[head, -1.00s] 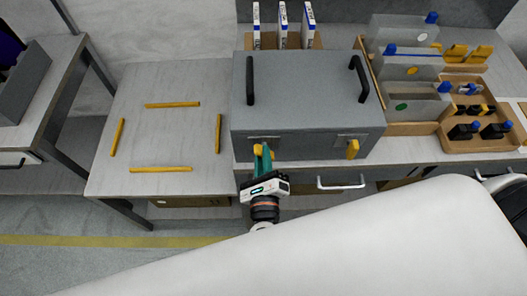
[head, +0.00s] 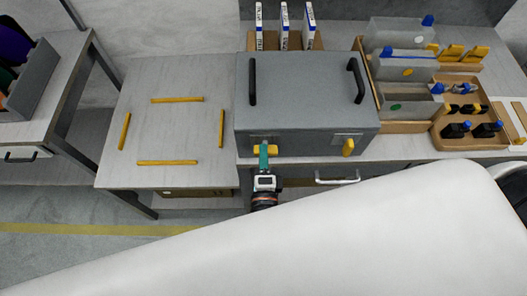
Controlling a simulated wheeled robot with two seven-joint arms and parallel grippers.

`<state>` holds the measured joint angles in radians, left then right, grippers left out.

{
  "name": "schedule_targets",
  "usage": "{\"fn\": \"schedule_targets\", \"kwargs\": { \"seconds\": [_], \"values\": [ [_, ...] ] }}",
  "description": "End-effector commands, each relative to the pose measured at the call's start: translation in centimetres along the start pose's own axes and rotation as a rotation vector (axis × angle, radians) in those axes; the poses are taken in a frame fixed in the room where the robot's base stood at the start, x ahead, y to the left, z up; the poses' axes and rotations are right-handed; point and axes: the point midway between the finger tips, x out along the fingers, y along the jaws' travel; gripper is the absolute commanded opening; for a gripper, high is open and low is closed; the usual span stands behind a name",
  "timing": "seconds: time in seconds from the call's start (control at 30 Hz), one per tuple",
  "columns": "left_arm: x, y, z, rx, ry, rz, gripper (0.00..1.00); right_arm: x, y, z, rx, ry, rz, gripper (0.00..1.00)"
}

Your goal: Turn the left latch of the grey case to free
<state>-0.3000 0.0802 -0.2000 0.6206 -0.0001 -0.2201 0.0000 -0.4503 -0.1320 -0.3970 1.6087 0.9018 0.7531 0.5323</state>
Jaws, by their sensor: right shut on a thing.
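The grey case (head: 305,95) stands on the bench with two black handles on its lid. Its left latch (head: 272,149) is yellow and lies roughly crosswise on the front face, with my right gripper (head: 264,158) shut on it. The teal fingers hide the middle of the latch. The right latch (head: 348,147) is yellow and points up and down. My left gripper is not in view; a large white arm link of mine covers the lower part of the head view.
Yellow strips (head: 177,99) mark a square on the clear side table (head: 165,130) at left. White-and-blue boxes (head: 283,25) stand behind the case. Grey plates (head: 405,67) and a wooden tray (head: 440,144) with dark bottles are at right. A drawer handle (head: 338,180) sits below the case.

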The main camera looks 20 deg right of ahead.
Motion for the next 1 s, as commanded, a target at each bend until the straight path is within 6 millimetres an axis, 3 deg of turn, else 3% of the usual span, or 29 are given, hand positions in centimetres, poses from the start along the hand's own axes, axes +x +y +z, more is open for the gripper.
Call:
{"fn": "schedule_targets", "kwargs": {
  "seconds": [0.67, 0.7, 0.8, 1.0],
  "values": [
    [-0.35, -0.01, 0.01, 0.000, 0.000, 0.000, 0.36, -0.05, -0.14, -0.05, -0.061, 0.002, -0.002, 0.00],
    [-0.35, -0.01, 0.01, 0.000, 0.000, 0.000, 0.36, -0.05, -0.14, -0.05, -0.061, 0.002, -0.002, 0.19],
    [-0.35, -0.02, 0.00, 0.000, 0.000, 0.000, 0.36, -0.04, -0.13, -0.04, -0.060, 0.002, -0.002, 0.36],
    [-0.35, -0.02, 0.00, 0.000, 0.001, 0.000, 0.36, -0.02, -0.09, -0.02, -0.058, 0.001, -0.001, 0.36]
  ]
}}
